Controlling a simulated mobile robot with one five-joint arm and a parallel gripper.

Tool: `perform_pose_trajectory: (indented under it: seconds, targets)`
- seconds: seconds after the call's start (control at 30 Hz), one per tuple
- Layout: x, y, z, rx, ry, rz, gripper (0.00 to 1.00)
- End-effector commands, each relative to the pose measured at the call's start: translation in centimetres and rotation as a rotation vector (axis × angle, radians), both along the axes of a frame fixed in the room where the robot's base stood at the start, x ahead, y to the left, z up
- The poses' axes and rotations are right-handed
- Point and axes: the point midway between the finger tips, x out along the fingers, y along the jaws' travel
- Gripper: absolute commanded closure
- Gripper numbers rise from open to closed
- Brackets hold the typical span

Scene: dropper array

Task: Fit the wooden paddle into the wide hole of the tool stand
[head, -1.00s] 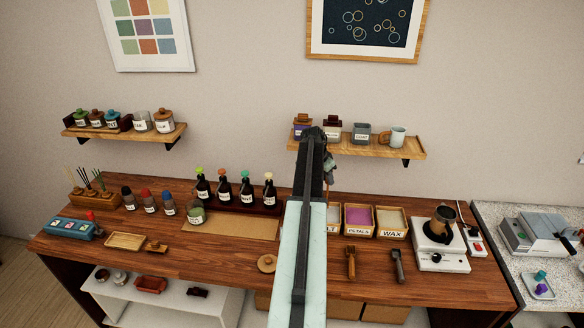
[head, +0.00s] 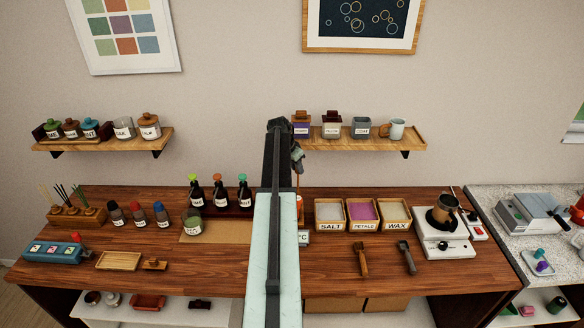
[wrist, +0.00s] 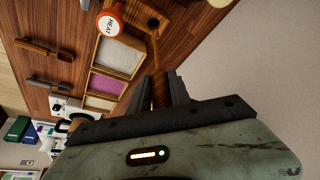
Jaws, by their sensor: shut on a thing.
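My gripper (wrist: 160,92) is shut on the wooden paddle (wrist: 158,72), whose thin brown shaft extends away from the fingers toward the table in the wrist view. In the head view the paddle (head: 298,183) is a short thin strip below my gripper (head: 297,160), near the middle, mostly hidden by my arm. A dark round spot (wrist: 153,22) lies near the paddle's far end; I cannot tell whether it is a hole of the tool stand. The stand is not clearly recognisable in either view. A wooden block with thin sticks (head: 78,216) stands far left.
An orange-red HEAT item (wrist: 110,20) is close beside the paddle. Salt (head: 330,228), petals (head: 364,229) and wax (head: 397,230) trays stand right of my arm. Dark bottles (head: 219,197) stand left of it. A shelf (head: 365,145) is behind.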

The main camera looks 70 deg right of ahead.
Motion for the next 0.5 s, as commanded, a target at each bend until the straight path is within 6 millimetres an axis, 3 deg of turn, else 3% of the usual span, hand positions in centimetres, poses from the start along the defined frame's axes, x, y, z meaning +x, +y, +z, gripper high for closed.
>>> perform_pose_trajectory:
  seconds: [0.5]
  targets:
    - [0.3, 0.2, -4.2, 0.0, 0.0, 0.001, 1.0]
